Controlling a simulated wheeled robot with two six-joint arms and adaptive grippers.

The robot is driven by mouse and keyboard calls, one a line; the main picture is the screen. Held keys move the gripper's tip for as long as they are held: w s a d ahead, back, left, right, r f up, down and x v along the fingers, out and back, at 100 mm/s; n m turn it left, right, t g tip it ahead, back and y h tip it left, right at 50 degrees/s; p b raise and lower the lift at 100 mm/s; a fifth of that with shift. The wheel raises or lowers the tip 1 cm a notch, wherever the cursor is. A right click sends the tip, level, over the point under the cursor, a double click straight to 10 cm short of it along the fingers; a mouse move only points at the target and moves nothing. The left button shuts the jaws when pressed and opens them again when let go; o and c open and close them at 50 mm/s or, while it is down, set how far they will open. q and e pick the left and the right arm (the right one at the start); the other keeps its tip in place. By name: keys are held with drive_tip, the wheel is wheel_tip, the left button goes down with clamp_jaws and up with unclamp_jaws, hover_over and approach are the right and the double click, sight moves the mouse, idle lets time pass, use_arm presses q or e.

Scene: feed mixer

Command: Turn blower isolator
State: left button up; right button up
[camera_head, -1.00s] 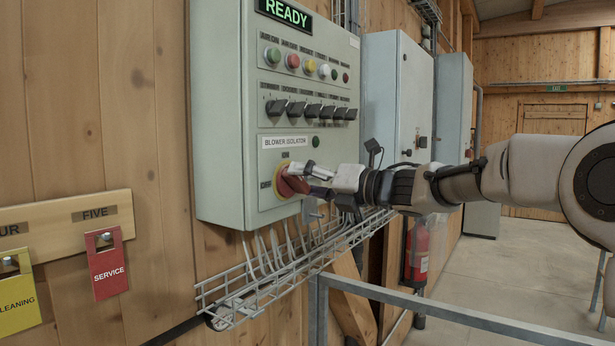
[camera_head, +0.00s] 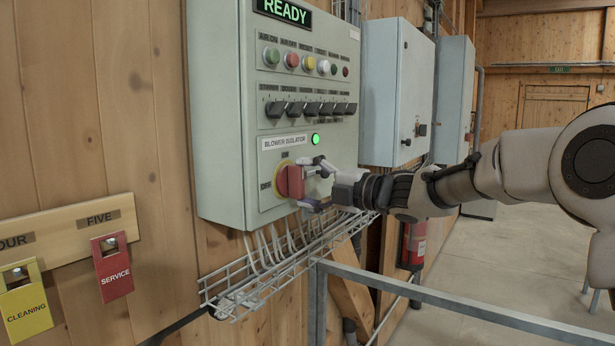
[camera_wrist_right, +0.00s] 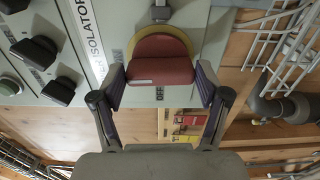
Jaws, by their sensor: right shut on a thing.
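The blower isolator is a red rotary handle (camera_head: 291,182) on a yellow plate, low on the grey control panel (camera_head: 217,120). The handle stands about upright in the head view. My right gripper (camera_head: 308,185) is closed on it, one finger above and one below. In the right wrist view the red handle (camera_wrist_right: 160,62) sits between the two fingers of my right gripper (camera_wrist_right: 160,82). A small green lamp (camera_head: 315,138) beside the BLOWER ISOLATOR label is lit. My left gripper is not in view.
Above are a READY display (camera_head: 284,10), coloured buttons and a row of black selector switches (camera_head: 305,109). A wire cable tray (camera_head: 270,285) runs below the panel. A metal rail (camera_head: 440,310) crosses in front. Red and yellow tags (camera_head: 113,270) hang at left.

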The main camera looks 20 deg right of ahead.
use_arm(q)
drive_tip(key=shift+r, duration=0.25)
use_arm(e)
drive_tip(key=shift+m, duration=0.4)
drive_tip(key=o, duration=1.2)
drive_tip(key=shift+c, duration=0.2)
drive_tip(key=v, duration=1.1)
drive_tip(key=shift+s+d, duration=0.25)
drive_tip(key=shift+d, duration=0.05)
